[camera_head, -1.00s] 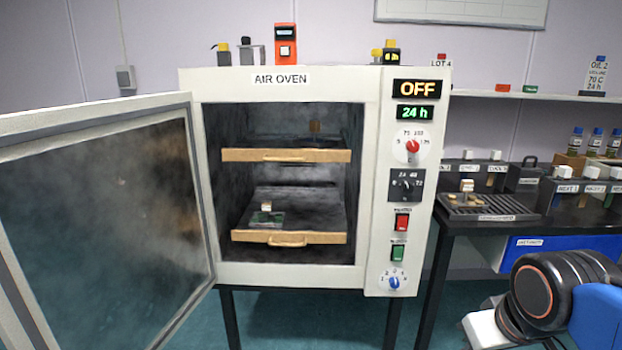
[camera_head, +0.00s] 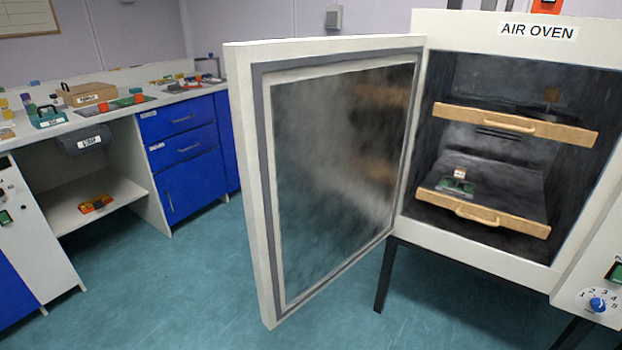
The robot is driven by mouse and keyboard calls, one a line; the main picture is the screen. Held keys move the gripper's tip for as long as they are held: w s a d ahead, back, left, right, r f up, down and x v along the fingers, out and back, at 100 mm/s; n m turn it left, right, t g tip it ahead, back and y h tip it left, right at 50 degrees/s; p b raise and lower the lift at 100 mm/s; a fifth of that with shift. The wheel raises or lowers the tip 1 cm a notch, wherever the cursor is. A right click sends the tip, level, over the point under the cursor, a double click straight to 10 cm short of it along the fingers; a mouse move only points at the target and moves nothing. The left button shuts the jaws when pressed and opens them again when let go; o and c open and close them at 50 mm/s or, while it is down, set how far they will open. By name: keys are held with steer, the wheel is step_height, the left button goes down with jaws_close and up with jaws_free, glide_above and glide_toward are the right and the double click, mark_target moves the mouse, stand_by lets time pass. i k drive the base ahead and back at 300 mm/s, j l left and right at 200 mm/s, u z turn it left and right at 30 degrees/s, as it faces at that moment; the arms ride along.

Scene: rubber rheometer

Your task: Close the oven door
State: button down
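The air oven (camera_head: 480,242) stands at the right of the view, on dark legs. Its white-framed door (camera_head: 246,180) with a dark glass pane (camera_head: 340,170) stands wide open, swung out to the left from the oven's left edge. Inside are an upper shelf (camera_head: 512,125) and a lower shelf (camera_head: 480,215), both with wooden fronts and handles. A small green item with a pale block (camera_head: 457,182) sits on the lower shelf. My gripper is not in this view.
A bench with blue drawers (camera_head: 183,148) runs along the left and back, with several small items on top. An orange item (camera_head: 96,204) lies on its low shelf. The teal floor (camera_head: 210,275) left of the door is clear.

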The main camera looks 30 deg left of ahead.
mark_target(321, 126)
steer(key=j, duration=0.5)
steer(key=k+j+z, duration=0.15)
steer(key=j, duration=0.8)
steer(key=k+j+z, duration=0.1)
steer(key=j, duration=0.35)
steer(key=k+j, duration=0.15)
steer(key=j, duration=0.3)
steer(key=k+j+z, duration=0.15)
steer(key=j, duration=0.8)
steer(key=k+j+z, duration=0.1)
steer(key=j, duration=0.3)
steer(key=k+j+z, duration=0.1)
steer(key=k+j, duration=0.2)
steer(key=k, duration=0.1)
